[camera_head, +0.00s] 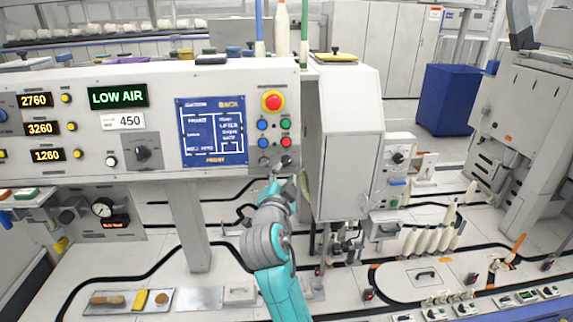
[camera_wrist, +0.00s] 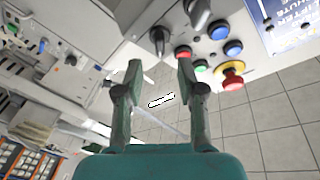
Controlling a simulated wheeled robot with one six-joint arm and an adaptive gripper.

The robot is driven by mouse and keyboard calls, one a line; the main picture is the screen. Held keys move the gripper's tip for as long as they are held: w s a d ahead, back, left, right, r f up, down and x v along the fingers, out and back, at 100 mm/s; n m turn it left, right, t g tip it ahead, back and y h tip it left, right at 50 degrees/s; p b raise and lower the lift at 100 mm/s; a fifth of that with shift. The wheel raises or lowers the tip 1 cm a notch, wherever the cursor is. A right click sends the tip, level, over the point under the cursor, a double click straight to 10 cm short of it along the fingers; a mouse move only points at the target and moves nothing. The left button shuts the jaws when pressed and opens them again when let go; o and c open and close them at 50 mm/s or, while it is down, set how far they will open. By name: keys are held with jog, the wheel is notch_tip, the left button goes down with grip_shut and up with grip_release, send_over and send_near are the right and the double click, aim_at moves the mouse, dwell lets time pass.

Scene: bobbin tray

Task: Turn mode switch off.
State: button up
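The console panel (camera_head: 240,85) carries two small dark rotary knobs at its lower right, one on the left (camera_head: 265,161) and one on the right (camera_head: 287,160). No readable label shows which is the mode switch. My gripper (camera_head: 284,176) is just below the right knob in the head view. In the wrist view my gripper (camera_wrist: 160,66) is open and empty, with its fingers apart. The right knob (camera_wrist: 158,38) shows just beyond the gap between the fingertips, its dark handle tilted. The left knob (camera_wrist: 197,13) is farther up. I cannot tell whether a finger touches anything.
A red emergency stop (camera_head: 272,101) with a yellow ring sits above blue, green and red buttons. The red button (camera_wrist: 183,52) is close to one fingertip. A larger rotary knob (camera_head: 142,153) is farther left. A grey cabinet (camera_head: 345,150) stands right of the panel.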

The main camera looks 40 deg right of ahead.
aim_at(287, 164)
jog(key=x, duration=0.6)
jog(key=shift+w+d, duration=0.2)
grip_shut()
